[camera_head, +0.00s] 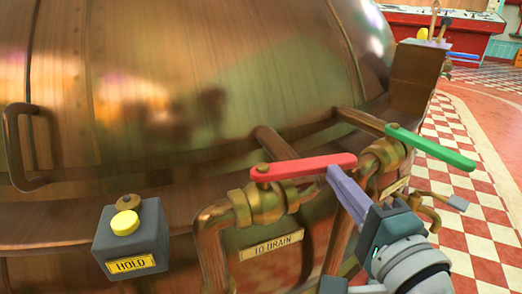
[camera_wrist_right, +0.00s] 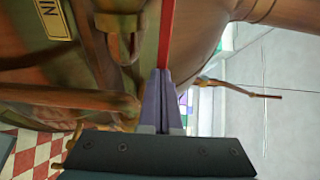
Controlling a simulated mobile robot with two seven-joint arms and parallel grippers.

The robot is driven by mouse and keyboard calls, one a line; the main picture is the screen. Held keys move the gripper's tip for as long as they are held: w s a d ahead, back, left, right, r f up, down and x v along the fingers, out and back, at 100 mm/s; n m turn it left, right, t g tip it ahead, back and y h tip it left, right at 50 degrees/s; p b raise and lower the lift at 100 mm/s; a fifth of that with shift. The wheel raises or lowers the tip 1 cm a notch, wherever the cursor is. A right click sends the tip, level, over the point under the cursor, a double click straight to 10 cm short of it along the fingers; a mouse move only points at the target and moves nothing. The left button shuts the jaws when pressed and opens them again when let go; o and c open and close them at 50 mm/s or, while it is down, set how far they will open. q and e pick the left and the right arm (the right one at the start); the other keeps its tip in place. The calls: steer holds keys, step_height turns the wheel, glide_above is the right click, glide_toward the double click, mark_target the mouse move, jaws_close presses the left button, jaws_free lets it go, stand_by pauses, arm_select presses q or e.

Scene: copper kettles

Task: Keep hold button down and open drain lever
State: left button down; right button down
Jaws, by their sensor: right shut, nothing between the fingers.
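The yellow hold button (camera_head: 125,223) sits on a dark grey box with a HOLD plate at the lower left in the head view. No gripper is on the button. The red drain lever (camera_head: 305,168) lies across a brass valve above a TO DRAIN plate (camera_head: 271,246). It also shows as a red bar at the top of the right wrist view (camera_wrist_right: 167,30). My right gripper (camera_head: 334,172) has its purple fingers shut and empty, with the tips at the lever's right end. I cannot tell whether they touch. My left gripper is not in view.
A green lever (camera_head: 430,148) on a second valve is just right of the red one. The large copper kettle (camera_head: 200,80) fills the back. Brass pipes run below the valves. A handle (camera_head: 18,145) projects at left. Checkered floor (camera_head: 470,215) is open at right.

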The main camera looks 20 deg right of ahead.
steer(key=shift+w+d+y, duration=0.3)
steer(key=shift+w+d, duration=0.1)
steer(key=shift+w, duration=0.35)
